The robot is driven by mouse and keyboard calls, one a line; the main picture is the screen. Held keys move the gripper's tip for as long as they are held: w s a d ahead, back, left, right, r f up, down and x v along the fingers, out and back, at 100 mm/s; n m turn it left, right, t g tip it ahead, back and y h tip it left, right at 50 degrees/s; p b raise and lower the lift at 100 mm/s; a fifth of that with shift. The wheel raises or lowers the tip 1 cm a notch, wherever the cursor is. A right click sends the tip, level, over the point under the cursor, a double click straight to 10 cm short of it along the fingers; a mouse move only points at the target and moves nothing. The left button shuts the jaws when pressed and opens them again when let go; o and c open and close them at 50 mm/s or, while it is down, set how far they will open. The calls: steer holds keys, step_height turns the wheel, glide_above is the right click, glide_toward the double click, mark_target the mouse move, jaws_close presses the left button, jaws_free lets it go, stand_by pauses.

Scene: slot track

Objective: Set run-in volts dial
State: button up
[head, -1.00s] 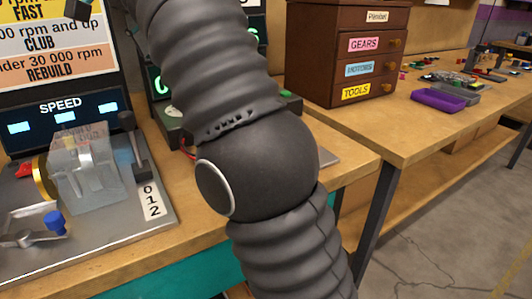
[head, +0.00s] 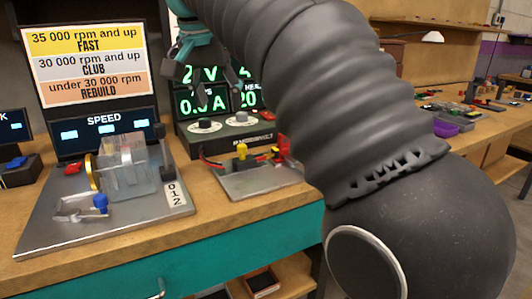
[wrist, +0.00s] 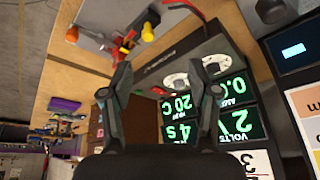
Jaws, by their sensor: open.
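The run-in supply (head: 230,140) stands on the bench with green displays. Its volts display (head: 203,74) reads 2 V, also in the wrist view (wrist: 240,122), and the amps display (head: 203,103) reads 0.0. Two white dials with dark knobs sit on its front: a left dial (head: 205,126) and a right dial (head: 240,119). Their labels are too small to read. In the wrist view, turned about, the left dial is the right one (wrist: 213,65) and the other (wrist: 175,80) shows between the fingers. My gripper (head: 194,84) is open and empty, in front of the displays; it also shows in the wrist view (wrist: 160,78).
A metal plate with a yellow knob and red clamp (head: 262,180) lies in front of the supply. The speed stand (head: 100,200) with a clear block is left. A purple tray (head: 438,127) sits on the far right bench.

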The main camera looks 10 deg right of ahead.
steer(key=shift+s+d+f+n+y, duration=0.15)
steer(key=shift+s+d+f+n, duration=0.3)
steer(key=shift+s+d+f, duration=0.85)
steer(key=shift+s+d+f+n+y, duration=0.1)
steer(key=shift+s+d+f+n, duration=0.4)
steer(key=shift+s+d+f, duration=0.8)
steer(key=shift+s+d+f+n+y, duration=0.15)
steer(key=shift+s+d+f+n, duration=0.5)
steer(key=shift+f, duration=1)
steer(key=shift+d, duration=0.3)
steer(key=shift+s+d+f, duration=0.1)
steer(key=s+d+f+n, duration=0.1)
steer(key=s+d+f, duration=0.1)
steer(key=s+f, duration=0.5)
steer(key=s+d+f+n+t+y, duration=0.1)
steer(key=s+d+f, duration=0.2)
steer(key=s+f, duration=0.4)
step_height(320, 180, down, 8)
steer(key=shift+s+d+r, duration=0.25)
steer(key=shift+d, duration=0.1)
